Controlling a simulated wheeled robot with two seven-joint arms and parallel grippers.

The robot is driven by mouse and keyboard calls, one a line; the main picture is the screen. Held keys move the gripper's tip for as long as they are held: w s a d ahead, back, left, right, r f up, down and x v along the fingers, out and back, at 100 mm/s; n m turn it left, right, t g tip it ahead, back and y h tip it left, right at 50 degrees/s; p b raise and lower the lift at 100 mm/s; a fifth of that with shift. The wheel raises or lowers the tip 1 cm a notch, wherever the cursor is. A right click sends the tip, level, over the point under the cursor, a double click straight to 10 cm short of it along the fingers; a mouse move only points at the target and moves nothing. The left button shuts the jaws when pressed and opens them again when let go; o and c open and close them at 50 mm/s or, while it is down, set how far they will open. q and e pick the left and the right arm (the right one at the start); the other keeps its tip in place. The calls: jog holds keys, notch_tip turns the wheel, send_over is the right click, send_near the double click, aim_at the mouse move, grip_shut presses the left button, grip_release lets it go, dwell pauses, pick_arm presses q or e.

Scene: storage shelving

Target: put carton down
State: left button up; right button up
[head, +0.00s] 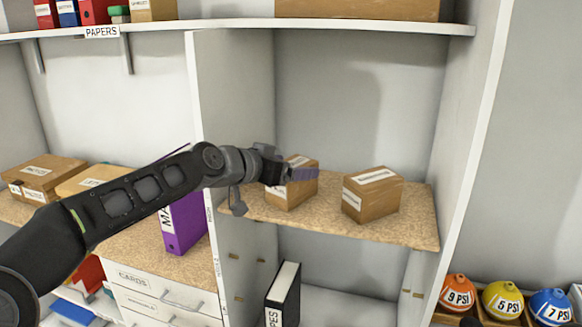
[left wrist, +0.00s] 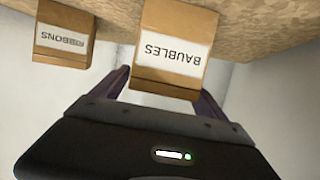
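A brown carton with a white label reading BAUBLES (left wrist: 172,50) stands upright at the left part of the speckled shelf board (head: 410,225); the carton also shows in the head view (head: 289,194). My left gripper (head: 297,174) reaches in from the left, its purple fingers on both sides of the carton. In the left wrist view, which is upside down, the fingers (left wrist: 166,88) lie close against its sides, with no clear gap. The carton's base looks to be on or very near the board; I cannot tell exact contact. My right gripper is not in view.
A second carton (head: 372,195) stands to the right, apart, labelled RIBBONS in the left wrist view (left wrist: 63,36). A white upright panel (head: 205,130) bounds the shelf on the left. A black binder (head: 284,295) stands below. A purple binder (head: 183,222) is left of the panel.

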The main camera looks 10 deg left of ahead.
pick_arm(q)
jog(key=shift+r, duration=0.1)
jog(key=shift+r+p, duration=0.15)
jog(key=shift+p, duration=0.2)
jog(key=b+v, duration=0.2)
jog(key=b, duration=0.1)
jog(key=f+b+v, duration=0.1)
jog(key=b+v, duration=0.2)
jog(key=shift+s+a, duration=0.3)
jog(key=r+b+v, duration=0.1)
jog(key=b+v, duration=0.2)
jog(key=v, duration=0.3)
jog(key=shift+s+d, duration=0.1)
